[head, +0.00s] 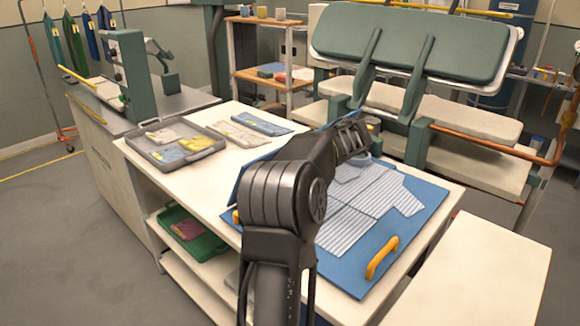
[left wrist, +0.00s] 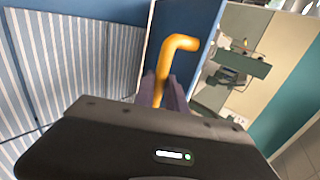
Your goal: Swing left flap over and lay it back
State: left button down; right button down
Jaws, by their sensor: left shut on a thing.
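A blue folding board (head: 340,275) lies on the white table with a light striped shirt (head: 350,222) spread on it. An orange handle (head: 382,257) stands on its near right part. A bit of orange (head: 236,216) shows left of my arm. In the left wrist view, my left gripper (left wrist: 160,90) is shut on an orange handle (left wrist: 181,44) beside a blue panel (left wrist: 192,20). The striped shirt (left wrist: 70,70) fills the left of that view. My left arm hides much of the board's left side in the head view, so the flap's angle is unclear. My right gripper is out of view.
A grey tray (head: 205,153) with folded cloths sits on the table's far left, beside more folded cloths (head: 262,123). A green pressing machine (head: 410,45) stands behind. A green bin (head: 190,240) is on the shelf below. A bare white surface (head: 480,275) is at right.

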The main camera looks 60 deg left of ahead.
pick_arm(q)
jog(key=c, duration=1.4)
grip_release()
jog(key=shift+o, duration=0.2)
jog(key=b+v, duration=0.1)
jog(key=v, duration=0.6)
jog(key=shift+d+r, duration=0.15)
jog(key=shift+d, duration=0.1)
jog(key=shift+w, duration=0.1)
